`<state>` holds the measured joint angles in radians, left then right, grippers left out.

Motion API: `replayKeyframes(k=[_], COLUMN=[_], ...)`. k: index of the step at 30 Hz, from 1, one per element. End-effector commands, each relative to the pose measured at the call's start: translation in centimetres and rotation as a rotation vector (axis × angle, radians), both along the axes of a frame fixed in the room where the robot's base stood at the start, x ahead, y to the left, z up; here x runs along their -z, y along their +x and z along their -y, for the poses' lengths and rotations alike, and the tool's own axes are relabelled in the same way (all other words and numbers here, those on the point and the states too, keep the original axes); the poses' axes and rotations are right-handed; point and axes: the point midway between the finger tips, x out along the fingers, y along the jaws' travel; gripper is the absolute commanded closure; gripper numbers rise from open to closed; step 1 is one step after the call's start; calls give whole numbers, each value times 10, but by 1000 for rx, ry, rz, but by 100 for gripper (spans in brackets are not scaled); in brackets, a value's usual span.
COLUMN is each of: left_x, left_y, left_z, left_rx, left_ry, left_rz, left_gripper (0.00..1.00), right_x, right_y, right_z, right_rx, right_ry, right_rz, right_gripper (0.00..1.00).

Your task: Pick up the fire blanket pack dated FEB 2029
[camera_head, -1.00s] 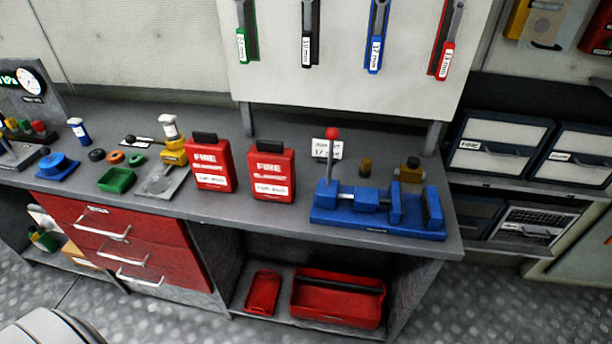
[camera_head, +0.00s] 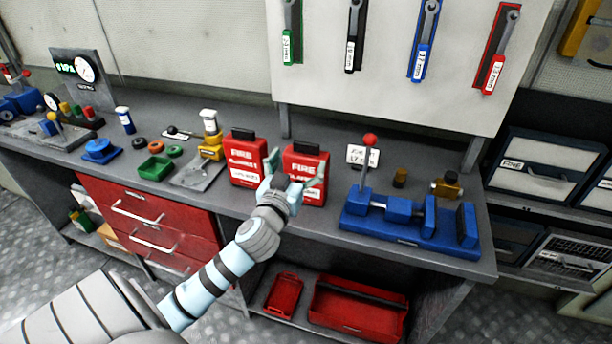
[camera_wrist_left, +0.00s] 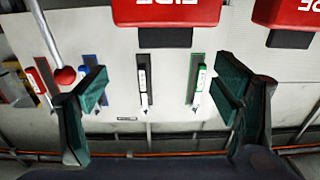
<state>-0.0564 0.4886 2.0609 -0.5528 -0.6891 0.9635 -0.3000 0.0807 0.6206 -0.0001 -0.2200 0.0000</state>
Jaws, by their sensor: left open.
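Two red fire blanket packs with black top tabs stand upright side by side on the grey workbench: a left pack (camera_head: 243,160) and a right pack (camera_head: 312,165). Each has a white label below the FIRE lettering; I cannot read the dates. My left gripper (camera_head: 296,174) is open and empty in front of the right pack, partly covering its lower left side. In the left wrist view, which looks upside down, the right pack (camera_wrist_left: 168,14) is at top centre, between the spread fingers and beyond them. The left pack (camera_wrist_left: 288,14) is at the top right. My right gripper is out of view.
A blue vise (camera_head: 410,219) with a red-knobbed lever stands right of the packs, near a small white card (camera_head: 363,156). A yellow device (camera_head: 210,150) and a green tray (camera_head: 155,167) are to the left. Wrenches hang on the white board (camera_head: 388,85) behind.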

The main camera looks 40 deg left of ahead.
Motion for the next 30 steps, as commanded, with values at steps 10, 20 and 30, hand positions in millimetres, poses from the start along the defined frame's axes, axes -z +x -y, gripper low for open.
replayKeyframes(k=[10, 20, 30], left_x=[1, 4, 4], left_y=[50, 78, 78], left_z=[-25, -37, -36], left_rx=[-1, 2, 3], left_ry=[-1, -2, -1], left_rz=[-3, -3, -4], left_gripper=[18, 18, 63], right_x=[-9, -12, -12], right_y=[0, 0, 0], right_z=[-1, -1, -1], right_rx=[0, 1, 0], right_ry=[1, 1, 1], right_rz=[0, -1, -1], right_gripper=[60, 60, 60])
